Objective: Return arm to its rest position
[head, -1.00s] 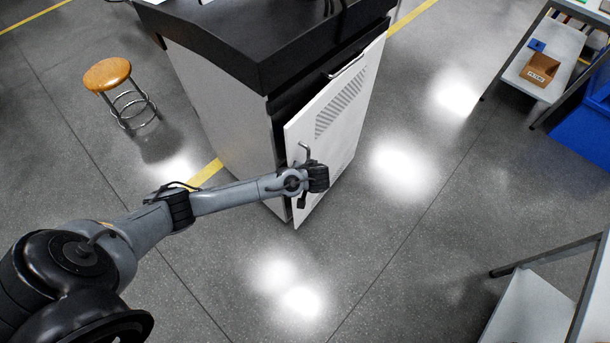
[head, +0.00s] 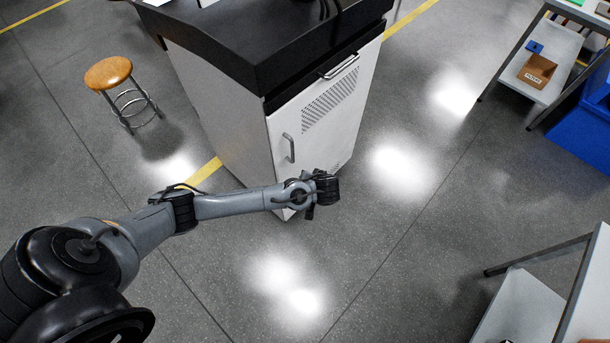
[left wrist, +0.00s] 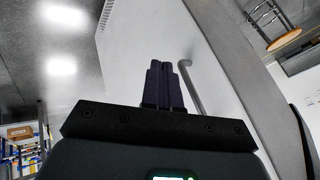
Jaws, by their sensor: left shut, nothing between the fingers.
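My left arm reaches in from the lower left of the head view. Its gripper (head: 322,192) is in front of the lower part of the white cabinet door (head: 318,120). In the left wrist view the gripper's dark fingers (left wrist: 164,85) are together with nothing between them. The door's bar handle (left wrist: 190,86) stands just beside the fingers there, and I cannot tell whether they touch. In the head view the handle (head: 288,147) is above the gripper. The door looks closed against the cabinet. My right gripper is not in view.
The cabinet has a black top (head: 270,45). A stool with a wooden seat (head: 108,73) stands at the left. A shelf (head: 545,60) with a cardboard box (head: 537,71) and a blue bin (head: 585,135) are at the right. The floor (head: 400,250) in front is clear.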

